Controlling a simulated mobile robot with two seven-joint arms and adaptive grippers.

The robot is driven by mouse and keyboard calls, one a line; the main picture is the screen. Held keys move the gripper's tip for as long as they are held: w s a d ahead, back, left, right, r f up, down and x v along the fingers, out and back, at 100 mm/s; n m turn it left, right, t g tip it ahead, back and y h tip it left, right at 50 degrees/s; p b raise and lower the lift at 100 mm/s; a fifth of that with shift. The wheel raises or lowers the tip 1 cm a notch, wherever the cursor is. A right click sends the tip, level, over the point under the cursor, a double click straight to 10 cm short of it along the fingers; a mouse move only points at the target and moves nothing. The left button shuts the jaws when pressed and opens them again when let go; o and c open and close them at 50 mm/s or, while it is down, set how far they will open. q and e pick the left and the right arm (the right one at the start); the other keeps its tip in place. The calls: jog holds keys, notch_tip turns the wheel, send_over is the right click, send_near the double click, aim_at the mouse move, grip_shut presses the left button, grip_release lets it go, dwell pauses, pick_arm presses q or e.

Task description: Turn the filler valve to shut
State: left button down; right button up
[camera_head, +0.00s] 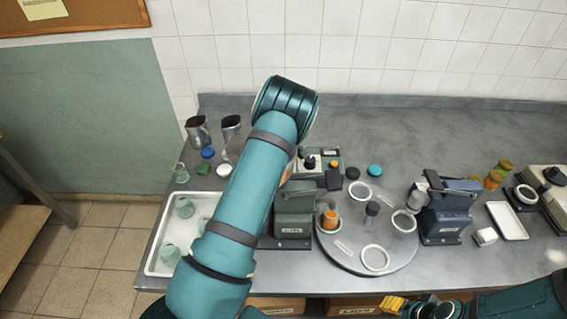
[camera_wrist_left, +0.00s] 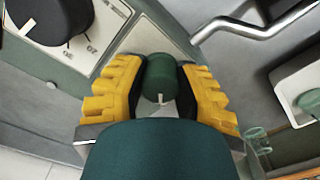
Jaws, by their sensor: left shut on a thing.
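The filler valve shows in the left wrist view as a round dark green knob (camera_wrist_left: 160,72) with a white pointer mark. My left gripper (camera_wrist_left: 160,88) has its yellow fingers on both sides of this knob and is shut on it. The pointer lies toward the gripper's palm, at the bottom of that view. In the head view my left arm hides the left gripper and the green knob. My right gripper (camera_head: 393,304) is low at the right of the head view, apart from the valve; its finger opening is unclear.
A black dial knob (camera_wrist_left: 50,18) with a numbered scale is close to the left fingers. A bent metal pipe (camera_wrist_left: 250,25) is on the other side. A turntable (camera_head: 350,255) with an orange-topped jar (camera_head: 330,219), a white tray (camera_head: 158,262) with green jars and a dark blue machine (camera_head: 445,215) stand around.

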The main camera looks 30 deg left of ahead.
pick_arm(q)
jog(key=c, duration=0.6)
grip_release()
notch_tip(320, 180, up, 12)
jog(key=shift+d+f, duration=0.1)
dwell(0.6)
